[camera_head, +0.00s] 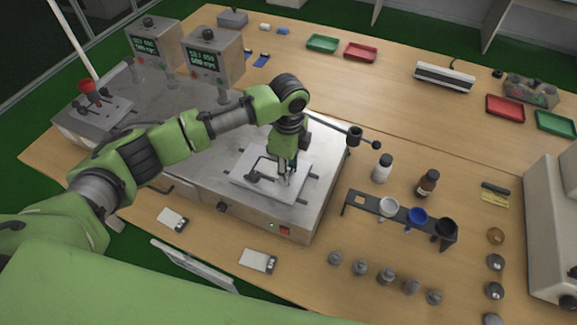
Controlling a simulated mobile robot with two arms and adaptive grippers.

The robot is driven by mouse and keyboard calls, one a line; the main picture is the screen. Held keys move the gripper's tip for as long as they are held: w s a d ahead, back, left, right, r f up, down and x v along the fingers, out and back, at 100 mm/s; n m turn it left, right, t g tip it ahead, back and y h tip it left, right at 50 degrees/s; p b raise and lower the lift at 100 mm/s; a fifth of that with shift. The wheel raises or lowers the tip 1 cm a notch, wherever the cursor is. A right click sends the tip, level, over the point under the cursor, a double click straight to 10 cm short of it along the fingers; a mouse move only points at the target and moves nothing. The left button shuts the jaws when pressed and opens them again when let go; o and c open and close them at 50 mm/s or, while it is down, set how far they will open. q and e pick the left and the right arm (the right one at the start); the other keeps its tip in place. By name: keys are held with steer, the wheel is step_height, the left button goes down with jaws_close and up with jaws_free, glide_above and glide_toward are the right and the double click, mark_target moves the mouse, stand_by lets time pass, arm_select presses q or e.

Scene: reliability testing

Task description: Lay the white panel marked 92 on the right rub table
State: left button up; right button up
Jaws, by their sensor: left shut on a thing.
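My left gripper (287,180) points down over the right rub table (241,181), on the right part of the grey metal machine. It is shut on a pale, flat piece (299,168), which looks like the white panel. The fingers hide part of it, and I cannot read a number on it. The piece is at the table's surface; I cannot tell whether it touches. A small dark clamp part (254,177) is just left of the fingers. My right gripper is not in view.
A horizontal rod with a dark weight (354,136) reaches right of the gripper. Two small white cards (172,219) (258,260) lie in front.

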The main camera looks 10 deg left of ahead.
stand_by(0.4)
arm_select(q)
steer(key=o, duration=1.1)
steer(key=shift+c, duration=0.2)
steer(key=shift+f, duration=0.1)
step_height(320, 180, up, 7)
steer(key=p, duration=0.7)
steer(key=shift+p, duration=0.3)
